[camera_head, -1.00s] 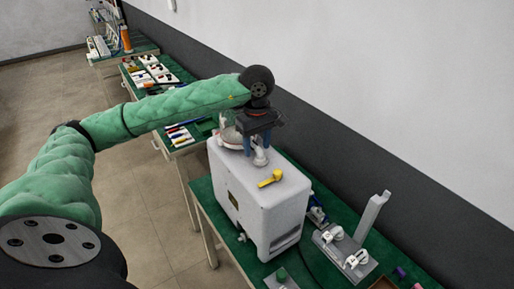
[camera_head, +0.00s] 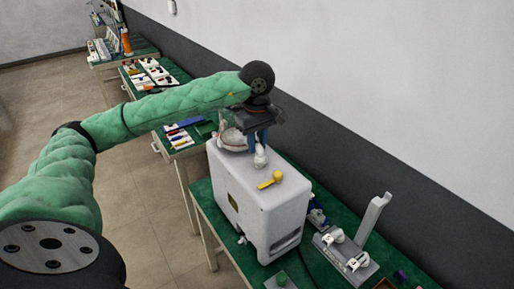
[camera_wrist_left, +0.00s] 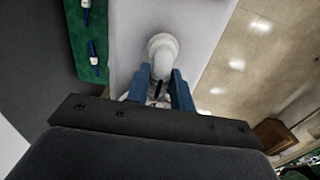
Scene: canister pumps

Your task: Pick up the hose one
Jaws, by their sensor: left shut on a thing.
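A large pale grey canister pump (camera_head: 262,206) stands on the green-topped table. A white hose fitting (camera_head: 260,158) stands on its top, and it also shows in the left wrist view as a curved white pipe with a round base (camera_wrist_left: 163,50). My left gripper (camera_head: 262,137) is above the pump top with its blue fingers pointing down. In the left wrist view its fingers (camera_wrist_left: 160,88) are shut on the fitting, one on each side. The fitting's lower end is close to the pump top; I cannot tell whether they touch. My right gripper is out of view.
A yellow-handled valve (camera_head: 270,180) lies on the pump top beside the fitting. A round white part (camera_head: 233,138) is behind it. A grey stand with white fittings (camera_head: 345,250) is to the right. Other tables with small parts (camera_head: 155,72) line the wall.

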